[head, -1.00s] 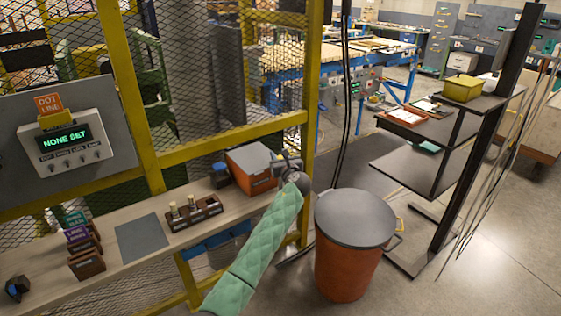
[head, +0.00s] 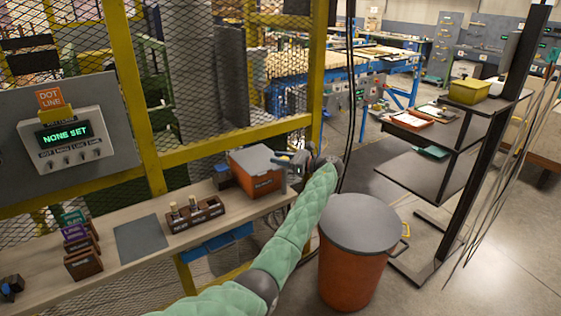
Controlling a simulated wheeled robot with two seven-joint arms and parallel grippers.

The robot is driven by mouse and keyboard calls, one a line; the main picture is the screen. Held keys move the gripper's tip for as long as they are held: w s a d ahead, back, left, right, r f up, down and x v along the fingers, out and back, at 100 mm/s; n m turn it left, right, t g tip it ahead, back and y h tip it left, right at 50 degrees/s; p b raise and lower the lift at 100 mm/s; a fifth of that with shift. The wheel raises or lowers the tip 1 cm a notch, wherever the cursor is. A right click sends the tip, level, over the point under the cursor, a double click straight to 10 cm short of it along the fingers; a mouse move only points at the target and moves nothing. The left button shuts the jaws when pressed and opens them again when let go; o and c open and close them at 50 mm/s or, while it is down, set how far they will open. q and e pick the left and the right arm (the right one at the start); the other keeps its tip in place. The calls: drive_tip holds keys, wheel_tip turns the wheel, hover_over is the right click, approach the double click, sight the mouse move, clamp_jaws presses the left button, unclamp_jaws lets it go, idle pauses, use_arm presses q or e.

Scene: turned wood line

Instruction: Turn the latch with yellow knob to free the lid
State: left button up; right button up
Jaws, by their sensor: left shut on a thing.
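An orange box (head: 262,182) with a grey lid (head: 254,158) stands at the right end of the wooden shelf in the head view. The lid lies flat on the box. My left gripper (head: 288,161) is at the box's right edge, close to the lid's level. It is shut on a small part there, which appears to be the latch's knob. The fingers hide that part, so I cannot make out its yellow colour or how far the latch is turned. My right gripper is not in view.
An orange bin with a grey lid (head: 360,222) stands on the floor right of the shelf. A wooden holder (head: 196,215) with small pieces and a grey mat (head: 139,239) lie left of the box. A yellow mesh frame (head: 235,140) rises behind the shelf.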

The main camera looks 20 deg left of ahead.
use_arm(q)
drive_tip(key=shift+s+n+g+b, duration=0.1)
drive_tip(key=shift+n+g+b, duration=0.2)
drive_tip(key=shift+n+g, duration=0.85)
drive_tip(key=shift+g, duration=0.65)
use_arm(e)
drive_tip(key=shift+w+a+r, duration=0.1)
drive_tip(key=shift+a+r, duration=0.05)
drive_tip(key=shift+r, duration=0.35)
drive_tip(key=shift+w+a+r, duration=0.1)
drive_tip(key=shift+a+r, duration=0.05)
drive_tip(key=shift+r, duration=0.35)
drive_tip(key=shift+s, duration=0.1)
use_arm(q)
drive_tip(key=o, duration=1)
drive_tip(key=shift+d, duration=0.2)
drive_tip(key=shift+d+f+b, duration=0.1)
drive_tip(key=shift+d+b, duration=0.25)
drive_tip(key=d, duration=0.2)
drive_tip(key=d+b, duration=0.1)
drive_tip(key=d, duration=0.1)
drive_tip(key=w+d+b, duration=0.1)
drive_tip(key=d, duration=0.1)
drive_tip(key=shift+d, duration=0.35)
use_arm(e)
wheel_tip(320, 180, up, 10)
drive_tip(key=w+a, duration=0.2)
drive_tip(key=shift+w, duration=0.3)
